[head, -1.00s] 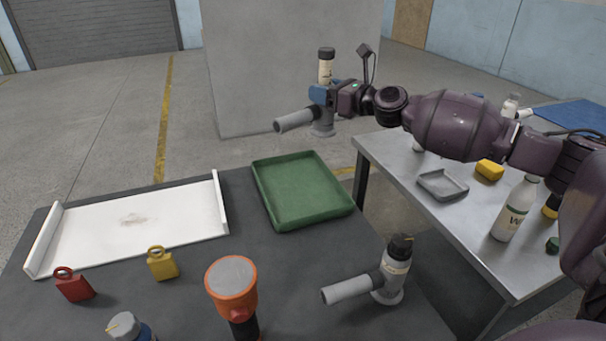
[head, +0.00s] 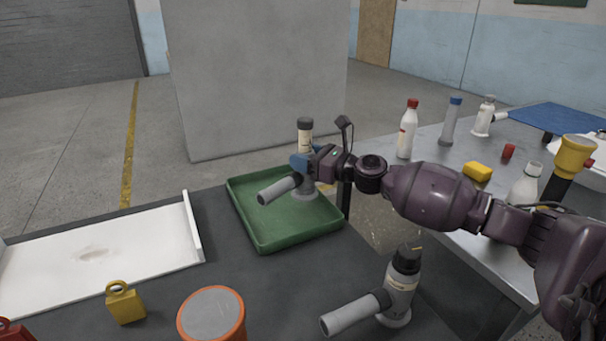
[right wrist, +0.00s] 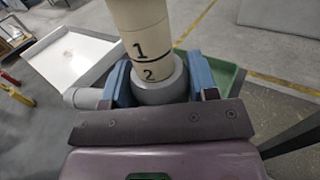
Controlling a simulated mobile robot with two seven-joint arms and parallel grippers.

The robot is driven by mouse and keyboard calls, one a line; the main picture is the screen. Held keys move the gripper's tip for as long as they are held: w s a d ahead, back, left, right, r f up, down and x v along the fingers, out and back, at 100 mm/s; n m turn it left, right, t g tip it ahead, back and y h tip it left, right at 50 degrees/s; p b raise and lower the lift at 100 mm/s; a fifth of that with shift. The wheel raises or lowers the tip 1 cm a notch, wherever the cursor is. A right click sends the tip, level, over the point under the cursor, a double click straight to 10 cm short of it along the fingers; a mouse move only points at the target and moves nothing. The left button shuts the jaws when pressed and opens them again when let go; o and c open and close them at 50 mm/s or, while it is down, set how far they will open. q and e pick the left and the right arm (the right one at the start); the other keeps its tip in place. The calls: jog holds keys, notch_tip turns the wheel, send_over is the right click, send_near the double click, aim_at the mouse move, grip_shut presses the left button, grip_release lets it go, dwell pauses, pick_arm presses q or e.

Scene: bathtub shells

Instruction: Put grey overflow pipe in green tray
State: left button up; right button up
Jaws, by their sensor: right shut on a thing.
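A grey overflow pipe (head: 278,190) with a side spout, cream label and dark cap is upright in my right gripper (head: 303,162). The blue fingers are shut on its body, also in the right wrist view (right wrist: 155,88), where the label on the pipe (right wrist: 146,45) reads 1 and 2. The pipe's base overlaps the green tray (head: 262,243) in the head view; I cannot tell whether it touches the tray floor. The tray shows partly behind the pipe in the right wrist view (right wrist: 227,75). My left gripper is not in view.
A second, similar grey pipe (head: 352,312) stands on the dark table, right of the tray. A white panel (head: 95,255), a yellow tag-like block (head: 125,304) and an orange-rimmed object (head: 212,312) are at left and front. A grey side table (head: 425,150) holds several bottles.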

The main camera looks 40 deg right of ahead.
notch_tip(320, 180, down, 4)
jog(key=shift+f+b, duration=0.15)
jog(key=shift+b, duration=0.65)
jog(key=shift+f, duration=0.25)
jog(key=shift+r, duration=0.3)
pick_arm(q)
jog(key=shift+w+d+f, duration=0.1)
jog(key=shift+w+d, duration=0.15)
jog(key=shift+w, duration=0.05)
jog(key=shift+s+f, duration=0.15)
pick_arm(e)
jog(key=o, duration=1.2)
jog(key=shift+f, duration=0.15)
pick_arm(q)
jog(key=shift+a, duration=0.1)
pick_arm(e)
jog(key=shift+o, duration=0.2)
